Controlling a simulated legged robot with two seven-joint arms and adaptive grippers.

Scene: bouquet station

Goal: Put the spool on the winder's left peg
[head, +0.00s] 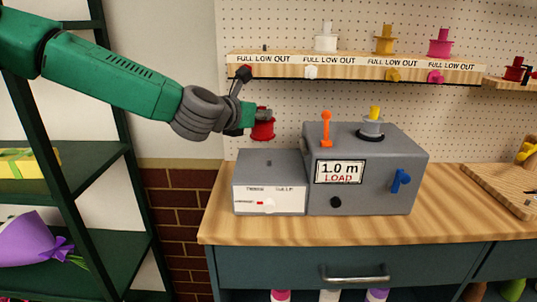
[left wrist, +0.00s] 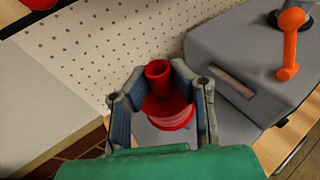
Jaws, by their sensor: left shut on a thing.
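My left gripper (head: 256,118) is shut on a red spool (head: 263,131) and holds it in the air above the low left part of the winder (head: 270,182). In the left wrist view the spool (left wrist: 167,115) sits between the two fingers (left wrist: 160,92), its narrow core pointing up. A small dark mark, perhaps the left peg (head: 269,163), shows on top of the low part, below the spool. It is hidden in the left wrist view. My right gripper is not in view.
The taller part has an orange lever (head: 326,128), a blue handle (head: 401,180) and a "1.0 m LOAD" display (head: 340,172). A labelled shelf (head: 350,68) with white, yellow and pink spools hangs above. A green rack (head: 90,160) stands at left. Bare bench (head: 450,200) lies right of the winder.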

